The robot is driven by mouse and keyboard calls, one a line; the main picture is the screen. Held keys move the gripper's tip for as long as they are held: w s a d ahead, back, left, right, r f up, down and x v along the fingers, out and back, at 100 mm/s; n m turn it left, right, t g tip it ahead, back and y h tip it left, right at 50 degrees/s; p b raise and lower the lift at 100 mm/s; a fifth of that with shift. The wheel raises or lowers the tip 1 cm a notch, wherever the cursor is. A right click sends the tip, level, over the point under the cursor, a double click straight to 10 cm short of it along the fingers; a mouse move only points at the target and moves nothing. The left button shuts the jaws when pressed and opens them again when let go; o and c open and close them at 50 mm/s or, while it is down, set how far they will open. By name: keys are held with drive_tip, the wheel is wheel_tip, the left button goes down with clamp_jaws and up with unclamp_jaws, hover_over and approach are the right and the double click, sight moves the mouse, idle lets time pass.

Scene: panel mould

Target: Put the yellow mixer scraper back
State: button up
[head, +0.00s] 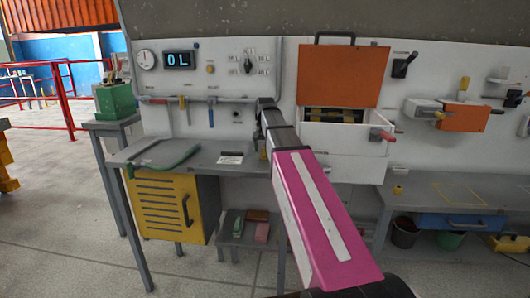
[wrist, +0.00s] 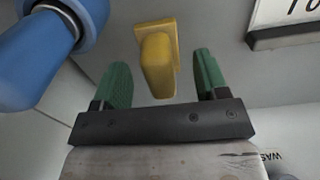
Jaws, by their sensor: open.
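In the wrist view, my open gripper (wrist: 160,85) has its two green fingertips apart, one on each side of a yellow piece with a wider square end (wrist: 158,60). Clear gaps show between the piece and both fingers. I take it for the mixer scraper, but its full shape does not show. A small yellow bit (head: 263,152) shows beside my arm, low near the bench.
A blue rounded thing (wrist: 40,55) is close to the left finger in the wrist view. In the head view, the wall rail (head: 185,99), grey bench (head: 200,153) with a green curved tool (head: 165,163), and white box with orange lid (head: 345,75) surround my arm.

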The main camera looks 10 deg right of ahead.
wheel_tip(320, 180, up, 10)
drive_tip(key=shift+r, duration=0.15)
idle(0.3)
